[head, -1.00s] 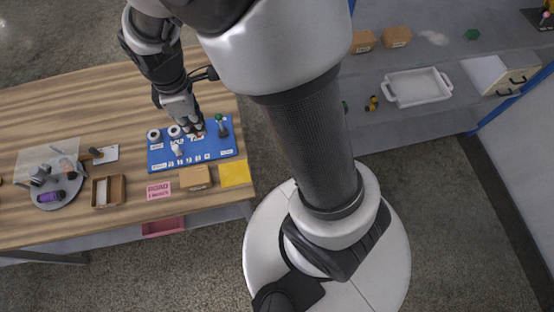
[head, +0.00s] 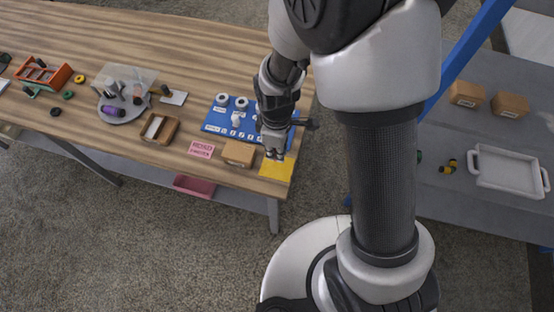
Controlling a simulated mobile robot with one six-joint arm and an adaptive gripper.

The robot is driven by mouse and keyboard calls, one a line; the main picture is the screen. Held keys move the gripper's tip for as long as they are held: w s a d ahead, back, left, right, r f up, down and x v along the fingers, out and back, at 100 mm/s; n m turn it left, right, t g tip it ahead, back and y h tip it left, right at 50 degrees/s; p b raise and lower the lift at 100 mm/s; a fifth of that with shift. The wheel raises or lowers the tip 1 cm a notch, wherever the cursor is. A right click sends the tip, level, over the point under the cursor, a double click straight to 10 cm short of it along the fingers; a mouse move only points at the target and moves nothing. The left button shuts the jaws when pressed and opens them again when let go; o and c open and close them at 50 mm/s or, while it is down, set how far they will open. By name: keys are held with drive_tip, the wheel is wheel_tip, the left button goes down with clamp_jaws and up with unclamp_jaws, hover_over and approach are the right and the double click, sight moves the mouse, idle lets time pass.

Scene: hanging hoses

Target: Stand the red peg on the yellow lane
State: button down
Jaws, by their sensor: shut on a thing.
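The yellow lane shows as a flat yellow square (head: 277,171) at the near right corner of the wooden table. My gripper (head: 274,154) points down over the far edge of this square. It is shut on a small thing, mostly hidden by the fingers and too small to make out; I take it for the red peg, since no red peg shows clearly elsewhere. I cannot tell whether the held thing touches the yellow surface. My arm hides the right part of the blue board (head: 212,130) behind.
White rings and a white piece (head: 236,119) stand on the blue board. The table's front and right edges are close to the yellow square.

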drive_tip(key=shift+f+b, duration=0.8)
drive_tip(key=shift+f, duration=1.65)
drive_tip(key=shift+f, duration=0.2)
drive_tip(key=c, duration=1.7)
unclamp_jaws()
drive_tip(key=shift+o, duration=0.2)
wheel_tip(320, 180, up, 13)
drive_tip(key=p, duration=0.4)
drive_tip(key=shift+f+p, duration=0.2)
drive_tip(key=shift+p, duration=0.15)
drive_tip(key=s+d+r+m+t, duration=0.1)
drive_tip(key=s+d+r+m, duration=0.2)
drive_tip(key=r, duration=0.4)
drive_tip(key=s+d+r+m+t, duration=0.2)
drive_tip(key=s+d+r+m, duration=0.2)
drive_tip(key=s+r+m, duration=0.2)
drive_tip(key=s+d+r+m+t, duration=0.1)
drive_tip(key=s+d+r+m, duration=0.3)
drive_tip(key=r, duration=0.5)
drive_tip(key=shift+s+m+t, duration=0.3)
drive_tip(key=shift+m, duration=0.2)
